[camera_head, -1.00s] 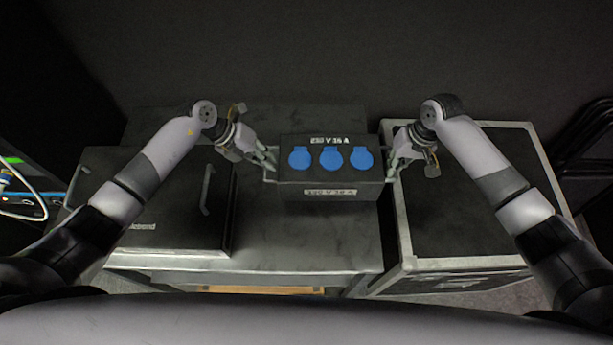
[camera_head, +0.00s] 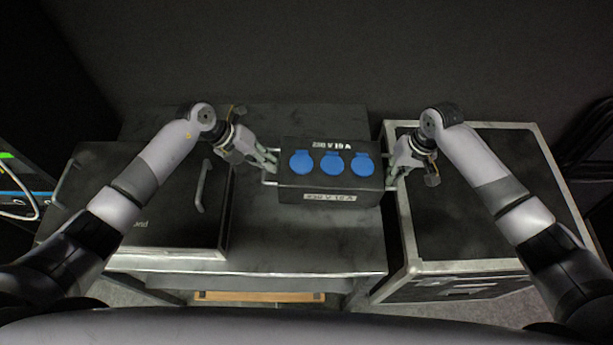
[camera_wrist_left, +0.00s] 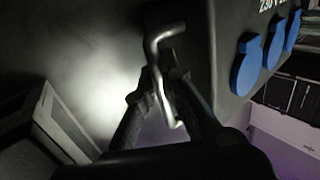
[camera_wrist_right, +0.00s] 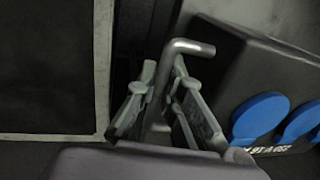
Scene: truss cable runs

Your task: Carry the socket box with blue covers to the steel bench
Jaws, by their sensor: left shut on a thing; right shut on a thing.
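The socket box (camera_head: 330,190) is dark, with three blue round covers on its top and a bar handle at each end. It hangs or rests over the right part of the grey bench (camera_head: 290,240); I cannot tell whether it touches. My left gripper (camera_head: 270,163) is shut on its left handle, which shows in the left wrist view (camera_wrist_left: 160,75). My right gripper (camera_head: 392,172) is shut on its right handle, which shows in the right wrist view (camera_wrist_right: 165,85). The box looks about level.
A black case (camera_head: 170,205) with a handle lies on the bench's left part. A black flight case (camera_head: 470,225) with pale edges stands close at the bench's right. A dark wall is behind. The bench's front middle is clear. Equipment with a green light (camera_head: 8,156) is at far left.

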